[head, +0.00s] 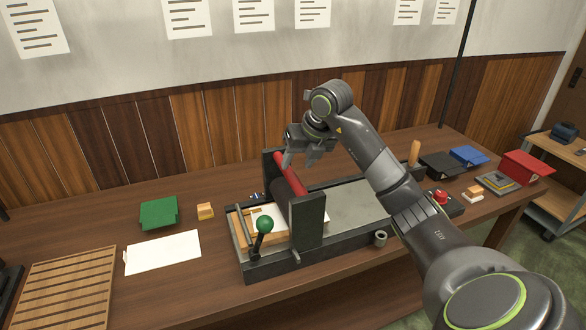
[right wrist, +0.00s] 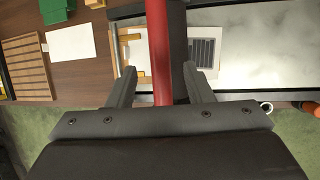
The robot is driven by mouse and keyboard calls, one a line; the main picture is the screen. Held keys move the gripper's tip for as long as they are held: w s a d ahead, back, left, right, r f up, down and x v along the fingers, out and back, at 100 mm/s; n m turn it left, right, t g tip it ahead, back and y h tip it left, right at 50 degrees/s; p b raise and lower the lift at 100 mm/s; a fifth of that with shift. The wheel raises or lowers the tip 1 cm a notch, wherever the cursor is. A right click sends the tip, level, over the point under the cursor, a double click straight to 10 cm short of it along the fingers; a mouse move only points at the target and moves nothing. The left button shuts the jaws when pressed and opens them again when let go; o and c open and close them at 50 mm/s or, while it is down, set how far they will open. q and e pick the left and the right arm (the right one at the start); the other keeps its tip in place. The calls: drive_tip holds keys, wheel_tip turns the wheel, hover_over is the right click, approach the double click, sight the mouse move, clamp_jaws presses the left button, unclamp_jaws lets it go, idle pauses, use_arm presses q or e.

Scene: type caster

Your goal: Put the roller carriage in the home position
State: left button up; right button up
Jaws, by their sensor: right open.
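The roller carriage (head: 308,222) has black side plates, a dark roller and a red bar (head: 290,172) across its top. It stands over the left part of the long press bed (head: 350,204). My right gripper (head: 300,158) is open just above the red bar, near the carriage's far side. In the right wrist view the red bar (right wrist: 160,45) passes between the two spread fingers (right wrist: 160,85), with a gap on each side. The depth between fingertips and bar is hard to tell. A dark striped plate (right wrist: 203,52) shows beside the roller. My left gripper is out of view.
A green-knobbed lever (head: 265,225) rises at the bed's left front. A red button (head: 440,197) and a wooden handle (head: 414,153) are at its right. White paper (head: 163,252), a green box (head: 158,212) and a slatted rack (head: 65,290) lie left. Coloured boxes stand at right.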

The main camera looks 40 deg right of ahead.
sight(292, 172)
drive_tip(key=shift+p+x, duration=0.35)
drive_tip(key=shift+x, duration=2.05)
drive_tip(key=shift+r, duration=0.1)
clamp_jaws()
